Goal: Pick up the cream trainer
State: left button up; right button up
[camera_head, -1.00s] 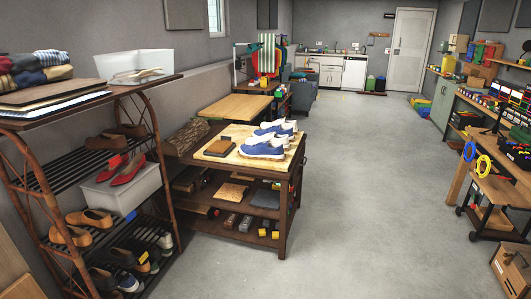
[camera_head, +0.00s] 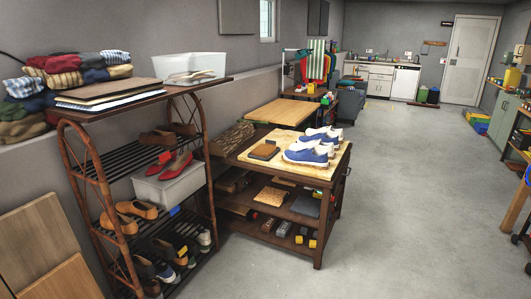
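A small pale, off-white shoe (camera_head: 204,238) stands at the right end of the lower shelf of the shoe rack (camera_head: 97,185). It could be the cream trainer, but it is too small to be sure. Darker shoes (camera_head: 163,268) stand to its left on the same shelf. Neither of my grippers is in view.
Wooden panels (camera_head: 45,245) lean at the lower left. Open concrete floor (camera_head: 400,200) lies right of the workbench.

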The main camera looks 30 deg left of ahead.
aim_at(331, 131)
jog(key=i, duration=2.15)
jog(key=i+l+u, duration=0.1)
jog(key=i+u, duration=0.3)
jog(key=i+l+u, duration=0.25)
jog(key=i+u, duration=0.15)
jog(key=i+l+u, duration=0.4)
jog(key=i+l, duration=0.05)
jog(key=i, duration=0.05)
